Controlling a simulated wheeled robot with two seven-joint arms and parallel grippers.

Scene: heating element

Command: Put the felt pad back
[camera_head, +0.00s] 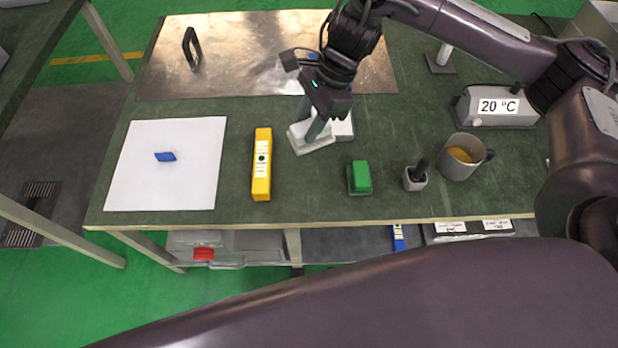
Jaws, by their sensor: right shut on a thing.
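My right gripper (311,128) reaches down over the middle of the green table, its fingers shut on a pale, whitish pad (300,142) that looks like the felt pad. The pad is tilted, close to the table top; I cannot tell whether it touches it. Right beside it, partly hidden by the gripper, is another whitish block (343,129); I cannot tell whether the two are touching or one piece. My left gripper is not in view.
A yellow level (262,175), a green block (360,177), a small grey holder (415,179) and a mug (461,157) stand near the front edge. A white sheet (205,140) carries a blue piece (165,156). A 20 °C device (499,121) stands right. A metal sheet (240,60) lies behind.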

